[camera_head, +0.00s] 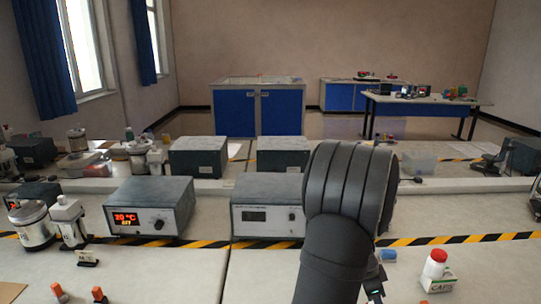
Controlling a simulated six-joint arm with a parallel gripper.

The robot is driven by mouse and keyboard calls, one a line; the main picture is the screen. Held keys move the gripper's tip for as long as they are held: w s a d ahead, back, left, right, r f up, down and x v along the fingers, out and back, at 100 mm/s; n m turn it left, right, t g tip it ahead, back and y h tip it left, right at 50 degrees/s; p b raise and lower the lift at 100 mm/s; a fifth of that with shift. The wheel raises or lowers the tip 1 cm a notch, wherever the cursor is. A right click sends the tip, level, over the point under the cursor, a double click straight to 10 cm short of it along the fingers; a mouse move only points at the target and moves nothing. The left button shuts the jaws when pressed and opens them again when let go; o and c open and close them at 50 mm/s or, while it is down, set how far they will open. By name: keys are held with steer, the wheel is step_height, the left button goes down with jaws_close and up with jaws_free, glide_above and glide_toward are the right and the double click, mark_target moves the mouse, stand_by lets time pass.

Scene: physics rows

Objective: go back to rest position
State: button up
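My arm (345,200) rises from the bottom edge right of centre, with a thick dark ribbed joint at its top. A small dark part with a green light (375,288) shows beside its lower right side; I cannot tell which part of me it is. My gripper's fingers do not show; they are hidden or outside the picture.
On the bench behind my arm stand a box with a red display (150,206) and another instrument box (268,204). Orange-topped items (98,294) are at front left. The front middle is clear.

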steer(key=v, duration=0.9)
steer(key=x, duration=1.1)
steer(key=shift+d+f, duration=0.1)
steer(key=shift+f, duration=0.3)
steer(key=shift+w+d+r, duration=0.1)
steer(key=shift+r, duration=0.05)
step_height(320, 180, up, 4)
steer(key=shift+f, duration=0.15)
steer(key=s+d+r, duration=0.5)
steer(key=s+r, duration=0.2)
steer(key=s, duration=0.4)
steer(key=w+d+f+n, duration=0.2)
steer(key=w+d+f, duration=0.2)
steer(key=w+d, duration=0.55)
steer(key=shift+t, duration=0.3)
steer(key=w+f, duration=0.2)
steer(key=w+a+f, duration=0.1)
steer(key=w+f, duration=0.1)
steer(key=w, duration=0.1)
steer(key=w+a+f, duration=0.1)
steer(key=w+f, duration=0.1)
steer(key=w, duration=0.1)
steer(key=shift+w+a, duration=0.15)
steer(key=shift+w, duration=0.05)
